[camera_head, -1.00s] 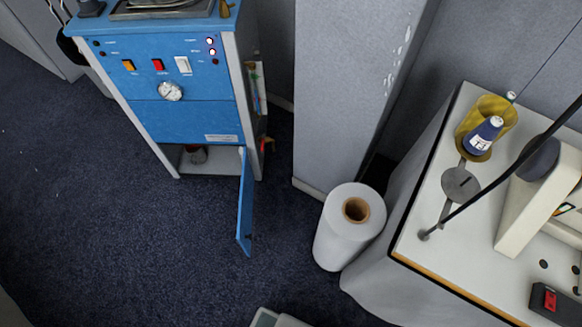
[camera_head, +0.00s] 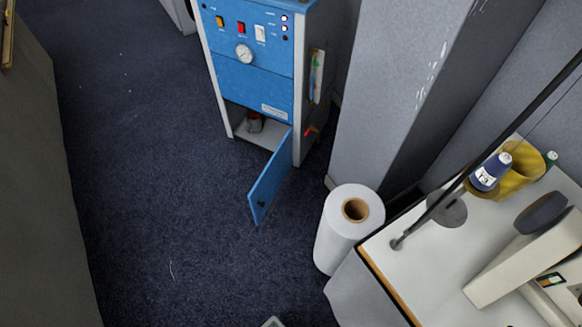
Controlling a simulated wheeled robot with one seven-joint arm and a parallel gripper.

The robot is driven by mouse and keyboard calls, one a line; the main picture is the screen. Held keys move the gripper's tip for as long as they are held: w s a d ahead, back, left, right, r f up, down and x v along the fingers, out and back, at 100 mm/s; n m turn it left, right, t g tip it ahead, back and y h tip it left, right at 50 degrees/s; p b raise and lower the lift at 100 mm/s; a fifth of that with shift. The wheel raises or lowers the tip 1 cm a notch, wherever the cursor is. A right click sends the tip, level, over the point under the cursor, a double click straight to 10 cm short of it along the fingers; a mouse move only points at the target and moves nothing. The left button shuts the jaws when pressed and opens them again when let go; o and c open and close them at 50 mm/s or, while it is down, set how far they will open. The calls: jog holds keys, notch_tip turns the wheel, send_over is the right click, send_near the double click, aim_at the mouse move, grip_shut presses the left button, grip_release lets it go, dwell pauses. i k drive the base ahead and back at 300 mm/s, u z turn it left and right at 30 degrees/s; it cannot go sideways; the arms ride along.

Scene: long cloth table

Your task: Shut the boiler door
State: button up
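The blue boiler (camera_head: 246,80) stands at the upper middle, with switches, small lights and a round gauge (camera_head: 244,53) on its front. Its blue door (camera_head: 270,178) is hinged at the lower right of the front and stands wide open, swung out over the carpet. A small dark knob shows near its free end. My gripper is not in view.
A white paper roll (camera_head: 336,245) stands on the floor right of the door. A white table (camera_head: 440,268) with a sewing machine (camera_head: 530,255) and thread cone (camera_head: 490,172) is at right. A grey column (camera_head: 400,90) rises behind the roll. Dark carpet (camera_head: 170,190) is clear at left.

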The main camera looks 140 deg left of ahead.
aim_at(261, 195)
jog(key=u, duration=4.65)
jog(key=i, duration=0.5)
jog(key=z, duration=0.05)
jog(key=k, duration=1.05)
jog(key=u, duration=0.6)
jog(key=i, duration=1.4)
jog(key=z, duration=0.95)
